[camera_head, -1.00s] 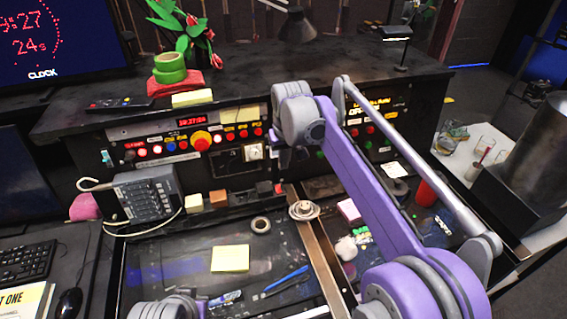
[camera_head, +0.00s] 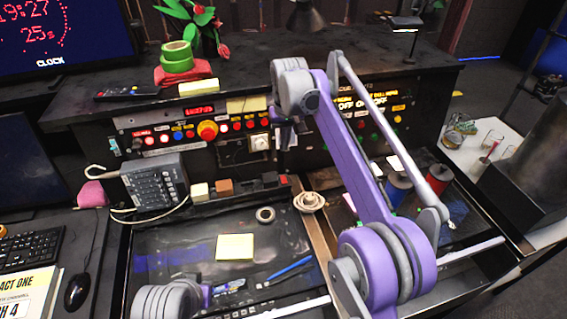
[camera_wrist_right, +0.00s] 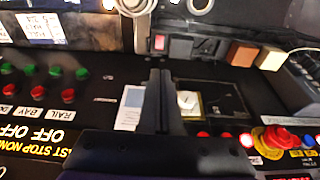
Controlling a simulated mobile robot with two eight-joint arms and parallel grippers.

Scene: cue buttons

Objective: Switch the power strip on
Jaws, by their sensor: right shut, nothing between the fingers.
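A small dark unit that may be the power strip (camera_head: 268,183) lies at the foot of the console, right of the wooden block. It has a small red part at its right end. In the right wrist view it appears as dark blocks (camera_wrist_right: 182,47) with a reddish switch-like part (camera_wrist_right: 159,43). I cannot tell the switch's position. My right gripper (camera_head: 285,142) is shut and empty in front of the console panel. In the right wrist view its fingers (camera_wrist_right: 160,76) are together, pointing toward the dark unit, apart from it.
The console has a row of coloured buttons (camera_head: 207,130). Cream and wooden blocks (camera_head: 224,187) stand left of the dark unit, beside a grey keypad box (camera_head: 155,182). A tape roll (camera_head: 265,214), a coiled ring (camera_head: 309,201) and a yellow note (camera_head: 235,246) lie nearby.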

